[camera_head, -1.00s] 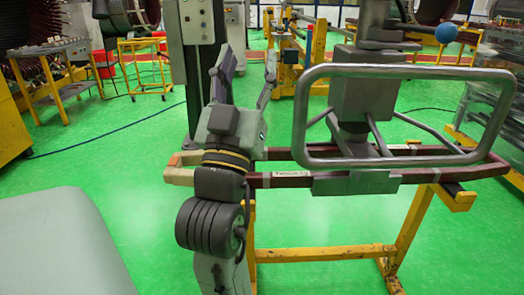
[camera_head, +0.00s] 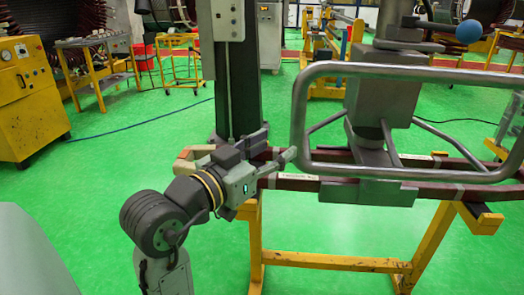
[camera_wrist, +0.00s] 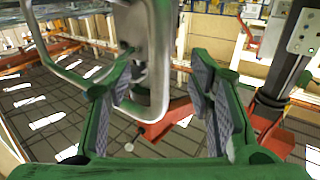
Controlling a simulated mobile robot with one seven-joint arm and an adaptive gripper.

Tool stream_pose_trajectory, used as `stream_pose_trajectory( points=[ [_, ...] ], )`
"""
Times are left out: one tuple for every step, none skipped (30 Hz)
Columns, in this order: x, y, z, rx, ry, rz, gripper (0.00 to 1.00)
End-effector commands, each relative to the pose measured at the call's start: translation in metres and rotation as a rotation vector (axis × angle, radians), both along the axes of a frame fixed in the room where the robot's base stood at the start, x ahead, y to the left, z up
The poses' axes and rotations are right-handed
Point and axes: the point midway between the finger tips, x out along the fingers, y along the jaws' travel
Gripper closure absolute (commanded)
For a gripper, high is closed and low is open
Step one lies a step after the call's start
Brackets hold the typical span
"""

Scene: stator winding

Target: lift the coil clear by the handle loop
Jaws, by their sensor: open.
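The coil (camera_head: 290,183) is a long dark-red bar loop with pale bands, lying across a yellow trestle stand. The handle loop (camera_head: 420,70) is a grey rectangular tube frame on a metal block above the coil. My gripper (camera_head: 285,150) is turned to the right, its fingertips close to the loop's left upright. In the wrist view my gripper (camera_wrist: 165,85) is open and empty. The loop's upright (camera_wrist: 162,60) shows between the fingers there, apparently just beyond the tips; contact cannot be told. A red-brown coil part (camera_wrist: 155,130) shows lower down.
A dark grey post (camera_head: 237,90) with a control box stands just behind my gripper. The yellow stand (camera_head: 335,261) is below the coil. A blue ball (camera_head: 468,32) shows at upper right.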

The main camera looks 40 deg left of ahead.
Motion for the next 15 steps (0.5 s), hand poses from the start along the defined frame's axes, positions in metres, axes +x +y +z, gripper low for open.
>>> stream_pose_trajectory(
  points=[
    [0.010, -0.001, 0.002, -0.002, 0.002, -0.005, 0.52],
    [0.016, -0.001, 0.002, -0.002, 0.002, -0.003, 0.52],
    [0.023, -0.001, 0.003, -0.003, 0.001, -0.004, 0.52],
    [0.029, 0.000, 0.002, -0.002, 0.002, -0.003, 0.52],
    [0.034, -0.001, 0.002, -0.002, 0.001, -0.003, 0.52],
    [0.042, 0.000, 0.003, -0.001, 0.001, -0.002, 0.52],
    [0.047, 0.000, 0.003, -0.001, 0.001, -0.003, 0.52],
    [0.052, 0.000, 0.003, -0.001, 0.000, -0.003, 0.52],
    [0.058, 0.000, 0.002, -0.001, 0.001, -0.002, 0.52],
    [0.063, 0.000, 0.002, -0.001, 0.001, -0.002, 0.52],
    [0.067, 0.000, 0.002, -0.001, 0.000, -0.001, 0.52],
    [0.071, 0.000, 0.002, -0.001, 0.000, 0.000, 0.52],
    [0.074, 0.000, 0.002, -0.001, 0.000, -0.001, 0.52],
    [0.077, 0.000, 0.002, -0.001, -0.001, -0.001, 0.52],
    [0.080, 0.001, 0.002, -0.001, -0.001, 0.000, 0.52]
  ],
)
